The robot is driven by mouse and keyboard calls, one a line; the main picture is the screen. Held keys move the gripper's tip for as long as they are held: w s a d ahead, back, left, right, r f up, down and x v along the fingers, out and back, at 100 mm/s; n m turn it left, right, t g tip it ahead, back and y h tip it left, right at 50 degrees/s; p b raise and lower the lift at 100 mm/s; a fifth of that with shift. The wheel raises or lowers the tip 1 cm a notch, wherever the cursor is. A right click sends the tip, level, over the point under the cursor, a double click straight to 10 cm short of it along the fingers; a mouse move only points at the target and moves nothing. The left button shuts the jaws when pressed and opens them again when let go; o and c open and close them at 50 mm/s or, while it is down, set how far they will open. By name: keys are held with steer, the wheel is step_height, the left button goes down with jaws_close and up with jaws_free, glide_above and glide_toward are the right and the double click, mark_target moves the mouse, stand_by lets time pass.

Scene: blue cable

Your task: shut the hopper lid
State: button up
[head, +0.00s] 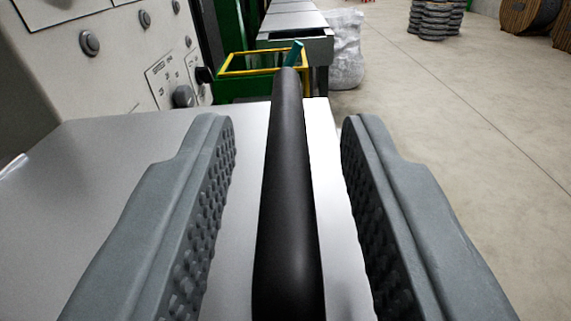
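My gripper (288,125) is open, with its two grey ridged fingers apart. A black rounded bar (287,200) runs lengthwise between the fingers, with a visible gap on each side. A short teal piece (294,54) shows at its far end. A flat silver metal panel (120,190) lies beneath the bar and fingers. I cannot tell for sure whether this panel is the hopper lid and the bar its handle. Beyond it is a green box with a yellow rim (250,56), which looks open at the top. The near end of the bar is cut off by the frame.
A pale machine panel (110,60) with knobs stands at the left. A grey conveyor-like bench (296,25) and a whitish sack (346,50) are at the back. Concrete floor (470,110) is clear at the right, with dark stacked items (435,18) and cable drums (530,14) far off.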

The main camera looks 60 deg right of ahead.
step_height(320, 180, up, 10)
stand_by(0.6)
stand_by(0.4)
